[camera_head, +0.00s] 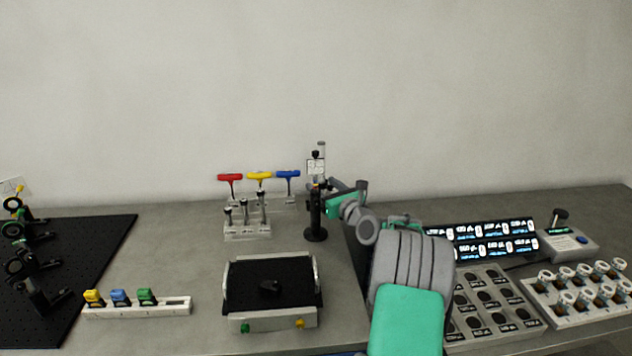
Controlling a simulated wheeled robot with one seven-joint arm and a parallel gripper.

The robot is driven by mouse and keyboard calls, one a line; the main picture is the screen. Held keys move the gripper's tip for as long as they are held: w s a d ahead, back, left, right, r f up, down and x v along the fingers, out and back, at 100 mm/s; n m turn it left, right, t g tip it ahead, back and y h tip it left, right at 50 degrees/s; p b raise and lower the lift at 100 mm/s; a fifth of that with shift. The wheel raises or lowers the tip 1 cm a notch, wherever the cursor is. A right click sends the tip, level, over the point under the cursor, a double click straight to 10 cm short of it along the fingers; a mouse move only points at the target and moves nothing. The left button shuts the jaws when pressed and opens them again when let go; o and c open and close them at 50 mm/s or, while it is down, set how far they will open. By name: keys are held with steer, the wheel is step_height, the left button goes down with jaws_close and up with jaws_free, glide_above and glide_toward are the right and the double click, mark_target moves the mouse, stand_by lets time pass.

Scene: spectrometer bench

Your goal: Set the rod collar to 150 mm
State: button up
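A black post holder (315,215) with a round base stands upright on the bench, right of the centre. A thin grey rod (321,147) rises out of its top. A small dark part (316,155) and a pale marked plate (315,167) sit on the rod; I cannot tell for sure which piece is the collar, and no scale can be read. My gripper (322,188) reaches in from the right to the upper part of the post. Its fingers are very small here and overlap the post, so I cannot tell if they touch it.
Red, yellow and blue T-handled drivers (259,177) stand in a rack left of the post. A black-topped tray (272,286) lies in front. Lit displays (494,239) and a panel of knobs (577,291) are at right. Optics on a black breadboard (88,262) are at left.

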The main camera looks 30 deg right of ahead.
mark_target(324, 185)
steer(key=w, duration=0.1)
steer(key=w+d, duration=0.1)
steer(key=w, duration=0.1)
steer(key=shift+c, duration=0.2)
steer(key=shift+a, duration=0.1)
jaws_close()
stand_by(0.3)
stand_by(0.4)
